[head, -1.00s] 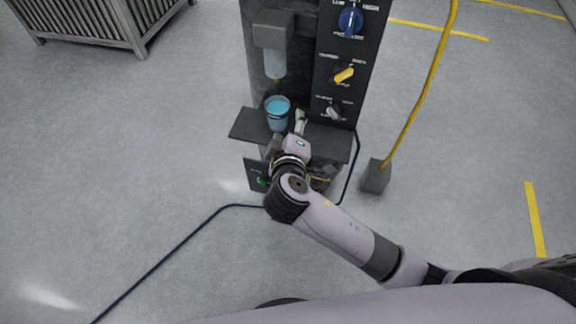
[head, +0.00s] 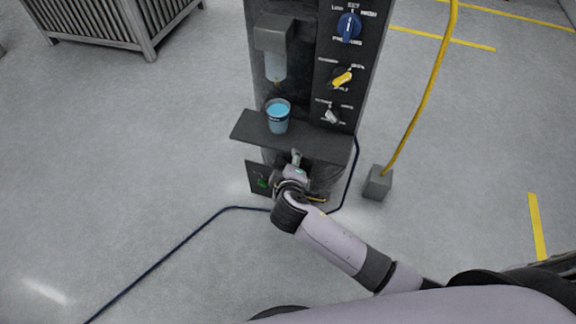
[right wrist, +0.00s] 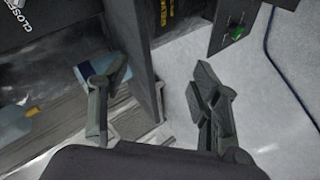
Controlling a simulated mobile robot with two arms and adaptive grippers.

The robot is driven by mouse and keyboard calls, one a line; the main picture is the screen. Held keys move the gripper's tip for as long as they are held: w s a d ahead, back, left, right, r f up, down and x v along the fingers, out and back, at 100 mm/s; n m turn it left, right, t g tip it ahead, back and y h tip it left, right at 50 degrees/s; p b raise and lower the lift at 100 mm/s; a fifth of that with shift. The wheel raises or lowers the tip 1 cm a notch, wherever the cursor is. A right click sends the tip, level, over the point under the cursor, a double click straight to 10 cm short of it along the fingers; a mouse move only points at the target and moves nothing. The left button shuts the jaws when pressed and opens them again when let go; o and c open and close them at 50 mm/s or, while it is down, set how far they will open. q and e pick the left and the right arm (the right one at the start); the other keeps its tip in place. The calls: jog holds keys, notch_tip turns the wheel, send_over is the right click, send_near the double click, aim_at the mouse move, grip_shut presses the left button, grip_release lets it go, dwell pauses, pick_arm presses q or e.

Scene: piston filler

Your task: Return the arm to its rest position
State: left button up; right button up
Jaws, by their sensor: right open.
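My right arm reaches from the lower right to the front of the piston filler (head: 330,20) in the head view. My right gripper (head: 296,156) is small there, just below the shelf's front edge. In the right wrist view the gripper (right wrist: 155,85) is open, its two fingers well apart with nothing held between them. The blue cup (head: 278,117) stands upright on the filler's shelf (head: 325,145), under the nozzle, apart from the gripper. My left gripper is not in view.
The filler's front has a blue knob (head: 349,26), a yellow knob (head: 342,78) and a grey knob (head: 331,116). A yellow hose (head: 428,95) runs to a grey block (head: 378,182) on the right. A dark cable (head: 170,255) lies on the floor. A slatted crate (head: 105,25) stands upper left.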

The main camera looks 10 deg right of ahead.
dwell(0.3)
jog(key=s+d+f+m+g, duration=0.1)
jog(key=s+d+f+g, duration=0.1)
jog(key=s+f, duration=0.5)
jog(key=s+d+f+g+y, duration=0.1)
jog(key=s+d+f+g, duration=0.15)
jog(key=f, duration=0.85)
jog(key=s+d+f+m+g, duration=0.1)
jog(key=s+d+f, duration=0.1)
jog(key=s+f, duration=0.5)
jog(key=s+d+f+m+g, duration=0.1)
jog(key=s+d+f+m, duration=0.1)
jog(key=s+f, duration=0.3)
jog(key=s+d+f+m+g, duration=0.2)
jog(key=s+f, duration=0.3)
jog(key=s, duration=0.8)
jog(key=s+d+f+m+g+y, duration=0.1)
jog(key=s+d+f, duration=0.1)
jog(key=s+f, duration=0.3)
jog(key=s, duration=0.4)
jog(key=shift+s+d+f+m+g, duration=0.25)
jog(key=shift+d+m+g, duration=0.05)
jog(key=shift+m+g, duration=0.1)
